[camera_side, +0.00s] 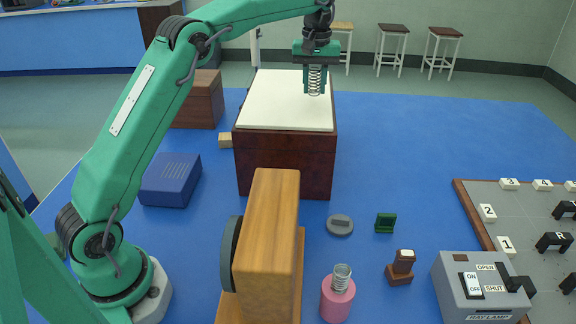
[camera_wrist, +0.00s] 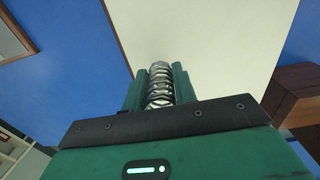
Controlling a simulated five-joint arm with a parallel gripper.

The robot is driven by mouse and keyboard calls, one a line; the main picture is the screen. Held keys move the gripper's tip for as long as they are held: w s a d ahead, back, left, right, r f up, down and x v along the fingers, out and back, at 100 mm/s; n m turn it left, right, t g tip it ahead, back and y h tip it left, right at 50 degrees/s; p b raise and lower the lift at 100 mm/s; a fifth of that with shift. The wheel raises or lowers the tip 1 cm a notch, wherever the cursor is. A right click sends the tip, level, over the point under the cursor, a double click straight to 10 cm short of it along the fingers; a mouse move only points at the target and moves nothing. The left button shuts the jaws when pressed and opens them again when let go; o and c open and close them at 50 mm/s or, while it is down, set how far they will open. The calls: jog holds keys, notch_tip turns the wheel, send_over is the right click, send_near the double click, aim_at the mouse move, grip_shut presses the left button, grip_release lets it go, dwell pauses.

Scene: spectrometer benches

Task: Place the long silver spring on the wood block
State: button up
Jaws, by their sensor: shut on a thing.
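My gripper (camera_side: 315,88) is shut on a long silver spring (camera_side: 314,78), which it holds upright. In the side view the spring's lower end appears over the cream top (camera_side: 285,105) of a dark wooden box; I cannot tell whether it touches. In the wrist view the spring (camera_wrist: 160,88) sits between the green fingers, with the cream top behind it. A small pale wood block (camera_side: 225,140) lies at the left foot of the box, partly hidden by it. A brown wooden block (camera_side: 198,103) stands farther back left.
A tall wooden piece with a grey disc (camera_side: 271,230) stands in front. A pink cylinder (camera_side: 337,300) bears another spring (camera_side: 342,275). A blue box (camera_side: 171,180) lies left; a grey lamp switch box (camera_side: 480,290) and numbered board (camera_side: 520,215) are right. The blue table is clear at back right.

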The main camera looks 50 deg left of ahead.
jog(key=s+a+n, duration=0.1)
jog(key=a, duration=0.4)
jog(key=s+a+n, duration=0.1)
jog(key=s+a, duration=0.1)
jog(key=a, duration=0.3)
jog(key=s+a+n, duration=0.1)
jog(key=a, duration=0.5)
jog(key=shift+s, duration=0.25)
jog(key=s+a+n, duration=0.3)
jog(key=s+a, duration=0.4)
jog(key=a, duration=0.5)
send_over(226, 136)
notch_tip(226, 136, down, 10)
jog(key=shift+f, duration=5.55)
jog(key=shift+d+f, duration=0.1)
jog(key=shift+f, duration=0.05)
jog(key=o, duration=0.9)
jog(key=shift+o, duration=0.2)
notch_tip(226, 136, up, 12)
jog(key=shift+r, duration=0.2)
